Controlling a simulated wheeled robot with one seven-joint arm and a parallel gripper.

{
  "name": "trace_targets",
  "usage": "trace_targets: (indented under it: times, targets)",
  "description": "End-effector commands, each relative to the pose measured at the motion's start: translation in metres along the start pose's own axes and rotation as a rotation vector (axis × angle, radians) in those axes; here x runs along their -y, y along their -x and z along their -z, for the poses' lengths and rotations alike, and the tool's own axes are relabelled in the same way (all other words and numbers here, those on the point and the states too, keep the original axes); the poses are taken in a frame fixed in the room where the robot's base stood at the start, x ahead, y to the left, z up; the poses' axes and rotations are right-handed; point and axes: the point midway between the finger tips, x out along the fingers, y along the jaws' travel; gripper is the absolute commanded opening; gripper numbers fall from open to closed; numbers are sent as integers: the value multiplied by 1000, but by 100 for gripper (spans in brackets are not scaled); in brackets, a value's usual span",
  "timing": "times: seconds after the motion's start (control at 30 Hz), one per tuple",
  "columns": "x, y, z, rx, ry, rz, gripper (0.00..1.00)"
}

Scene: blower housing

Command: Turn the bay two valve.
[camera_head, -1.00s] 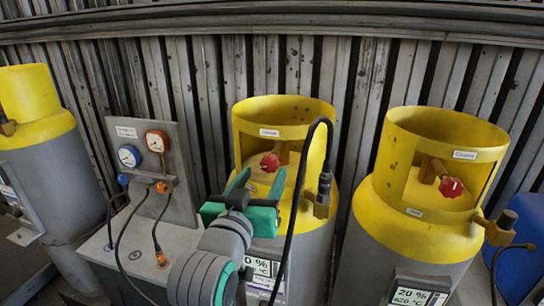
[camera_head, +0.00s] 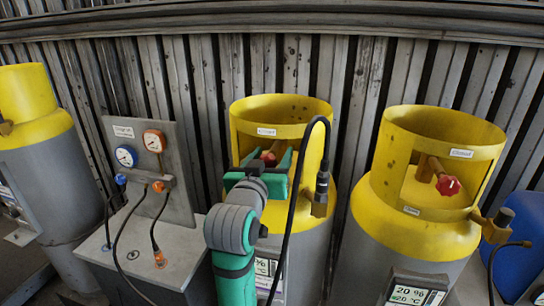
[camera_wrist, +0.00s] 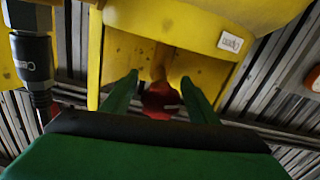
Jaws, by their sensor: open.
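The middle yellow-topped cylinder (camera_head: 300,115) has a small red valve knob (camera_head: 268,158) on a brass stem inside its collar opening. My gripper (camera_head: 270,163), with green fingers, is at that opening, in front of the knob. In the wrist view the red knob (camera_wrist: 158,100) sits between my two open, spread fingers (camera_wrist: 160,84); contact cannot be told. My gripper partly covers the knob in the head view. A similar red knob (camera_head: 448,186) shows on the right cylinder (camera_head: 400,230). No bay numbers are readable.
A black hose (camera_head: 298,190) arches up just right of my arm to a fitting on the middle cylinder. A gauge panel (camera_head: 178,190) with hoses stands to the left. The yellow collar (camera_wrist: 95,60) surrounds the opening closely. A corrugated wall is behind.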

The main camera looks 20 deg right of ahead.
Motion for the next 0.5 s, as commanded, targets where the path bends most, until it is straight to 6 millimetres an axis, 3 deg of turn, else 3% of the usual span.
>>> trace_targets:
  times: [0.03,0.2,0.5]
  targets:
    - [0,0,0,0,0,1,54]
    - [1,0,0,0,0,1,14]
    - [0,0,0,1,-22,-1,13]
